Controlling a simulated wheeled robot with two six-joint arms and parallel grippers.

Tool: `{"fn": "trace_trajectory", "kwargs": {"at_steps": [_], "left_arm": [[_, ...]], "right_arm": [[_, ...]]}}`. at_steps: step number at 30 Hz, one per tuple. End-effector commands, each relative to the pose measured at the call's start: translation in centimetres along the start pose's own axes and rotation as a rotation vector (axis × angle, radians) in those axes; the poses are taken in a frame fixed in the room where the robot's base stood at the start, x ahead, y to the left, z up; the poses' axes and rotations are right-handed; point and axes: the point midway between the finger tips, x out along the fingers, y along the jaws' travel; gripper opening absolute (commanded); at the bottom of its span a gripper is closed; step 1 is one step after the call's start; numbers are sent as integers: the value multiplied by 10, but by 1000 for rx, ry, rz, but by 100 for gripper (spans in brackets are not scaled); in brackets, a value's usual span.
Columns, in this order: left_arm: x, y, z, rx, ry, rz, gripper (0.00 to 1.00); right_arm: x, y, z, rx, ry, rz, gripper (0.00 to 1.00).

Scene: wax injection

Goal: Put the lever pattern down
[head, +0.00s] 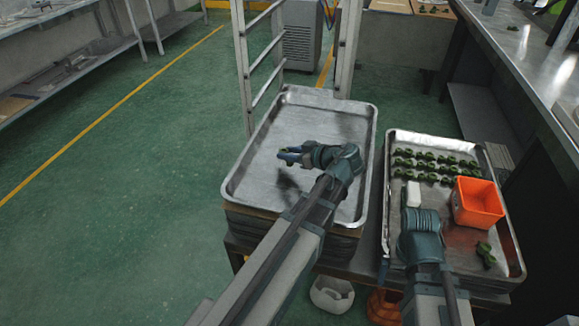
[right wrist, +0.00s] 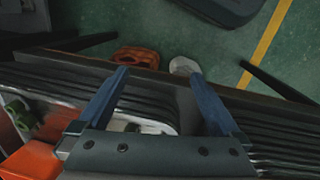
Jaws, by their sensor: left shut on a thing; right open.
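My left gripper (head: 291,156) is over the middle of the left metal tray (head: 262,138), with its shadow on the tray below. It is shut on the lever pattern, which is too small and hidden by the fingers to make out. The rest of that tray looks empty. My right gripper (head: 418,235) is low over the left part of the right tray (head: 386,190). Its two blue fingers stand apart and empty in the right wrist view (right wrist: 157,80).
Several green patterns (head: 430,165) lie in rows on the right tray. An orange bin (head: 478,202), a white block (head: 413,194) and one loose green pattern (head: 486,254) are there too. A metal rack (head: 243,60) stands behind the left tray.

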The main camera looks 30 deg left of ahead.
Motion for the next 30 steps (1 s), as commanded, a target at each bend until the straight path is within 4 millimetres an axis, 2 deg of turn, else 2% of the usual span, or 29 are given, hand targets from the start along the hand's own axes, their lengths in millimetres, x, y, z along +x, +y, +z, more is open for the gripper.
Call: {"fn": "trace_trajectory", "kwargs": {"at_steps": [12, 24, 25, 29, 30], "left_arm": [[17, 0, 35, 0, 0, 0, 0], [18, 0, 37, 0, 0, 0, 0], [17, 0, 36, 0, 0, 0, 41], [17, 0, 35, 0, 0, 0, 65], [17, 0, 35, 0, 0, 0, 68]], "right_arm": [[39, -4, -2, 0, 0, 0, 100], [40, -4, -2, 0, 0, 0, 100], [39, -4, -2, 0, 0, 0, 100], [39, -4, -2, 0, 0, 0, 100], [39, -4, -2, 0, 0, 0, 100]]}}
